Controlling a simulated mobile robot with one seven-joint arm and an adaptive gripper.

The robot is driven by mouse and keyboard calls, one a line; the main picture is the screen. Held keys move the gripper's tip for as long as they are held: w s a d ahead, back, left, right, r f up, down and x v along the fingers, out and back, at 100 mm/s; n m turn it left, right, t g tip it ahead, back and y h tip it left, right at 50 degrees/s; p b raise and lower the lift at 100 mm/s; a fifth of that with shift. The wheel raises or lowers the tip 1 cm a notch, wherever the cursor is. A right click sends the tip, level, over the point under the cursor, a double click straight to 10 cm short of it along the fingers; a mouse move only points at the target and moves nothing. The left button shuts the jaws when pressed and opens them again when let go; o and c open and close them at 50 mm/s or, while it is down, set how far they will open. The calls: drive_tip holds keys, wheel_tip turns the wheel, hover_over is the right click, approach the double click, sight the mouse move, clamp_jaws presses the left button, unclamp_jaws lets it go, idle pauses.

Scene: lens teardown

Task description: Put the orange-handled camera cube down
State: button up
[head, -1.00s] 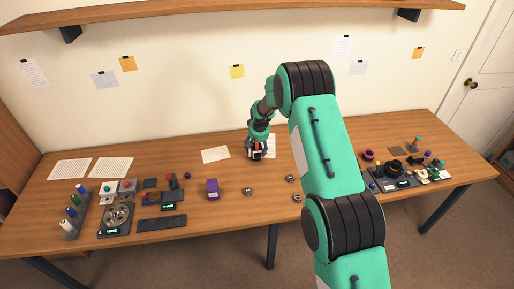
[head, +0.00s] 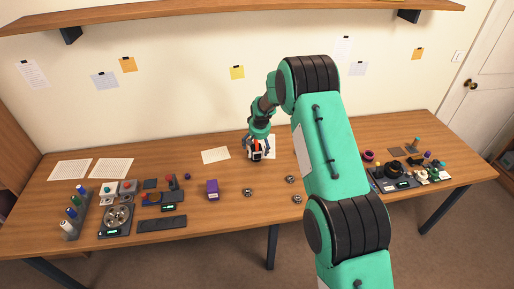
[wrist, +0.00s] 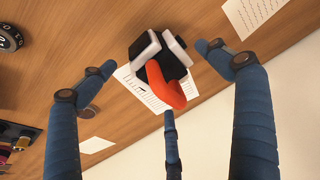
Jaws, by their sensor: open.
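The camera cube, dark and white with an orange handle, shows in the wrist view (wrist: 158,62), on or just over a white printed sheet (wrist: 135,88) at the back of the table. I cannot tell for certain whether its base touches the sheet. My gripper (wrist: 160,85) is open, with its blue fingers spread on both sides of the cube and clear of it. In the head view the cube (head: 256,154) is small and partly hidden by my gripper (head: 257,146).
A purple box (head: 212,189) and several small metal rings (head: 248,191) lie on the table (head: 220,222) in front of my gripper. Instruments stand at the far left and right ends. A paper sheet (head: 215,155) lies to the left. My own arm hides part of the table right of centre.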

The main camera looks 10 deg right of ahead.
drive_tip(key=v, duration=0.9)
drive_tip(key=shift+p, duration=0.35)
drive_tip(key=shift+s+r, duration=0.1)
drive_tip(key=shift+r, duration=0.1)
drive_tip(key=s+d+r+t, duration=0.1)
drive_tip(key=s+d+r, duration=0.1)
drive_tip(key=s+r, duration=2.8)
drive_tip(key=s, duration=1.4)
drive_tip(key=s+r+t, duration=0.1)
drive_tip(key=s+r, duration=0.2)
drive_tip(key=s, duration=1.3)
drive_tip(key=shift+d, duration=0.2)
